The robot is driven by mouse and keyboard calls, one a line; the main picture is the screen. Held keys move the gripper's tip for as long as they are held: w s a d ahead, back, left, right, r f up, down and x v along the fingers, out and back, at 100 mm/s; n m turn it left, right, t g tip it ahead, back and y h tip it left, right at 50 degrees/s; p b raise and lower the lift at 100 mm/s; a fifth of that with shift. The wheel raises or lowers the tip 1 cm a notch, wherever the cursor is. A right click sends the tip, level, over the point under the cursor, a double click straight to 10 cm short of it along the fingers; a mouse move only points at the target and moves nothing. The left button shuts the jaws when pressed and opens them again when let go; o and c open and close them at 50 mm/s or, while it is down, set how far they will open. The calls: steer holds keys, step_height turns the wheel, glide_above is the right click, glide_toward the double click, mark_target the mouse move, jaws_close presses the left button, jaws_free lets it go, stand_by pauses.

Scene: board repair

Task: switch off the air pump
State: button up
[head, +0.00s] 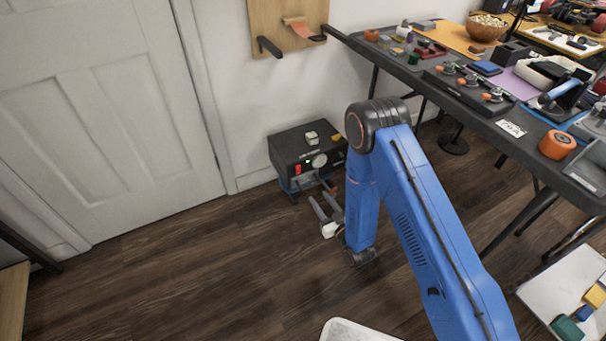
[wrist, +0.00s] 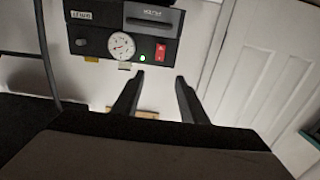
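The air pump is a dark box (head: 290,143) low by the wall, right of the door. Its front has a red switch (head: 298,170), a lit green lamp (head: 308,162) and a round white gauge (head: 319,160). The wrist view shows the pump upside down, with the red switch (wrist: 161,50), the green lamp (wrist: 142,58) and the gauge (wrist: 121,46). My gripper (head: 321,198) is open and empty in front of the pump, below its front panel. In the wrist view my two fingers (wrist: 160,76) are spread apart, and the switch appears between and beyond their tips, apart from them.
A long dark table (head: 480,105) with tools and parts runs along the right. A white door (head: 95,120) is at the left. A wooden board with a dark peg (head: 285,25) hangs above the pump. The wooden floor (head: 200,270) left of my arm is clear.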

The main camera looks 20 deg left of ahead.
mark_target(298, 168)
steer(key=x, duration=1.7)
steer(key=shift+d, duration=0.1)
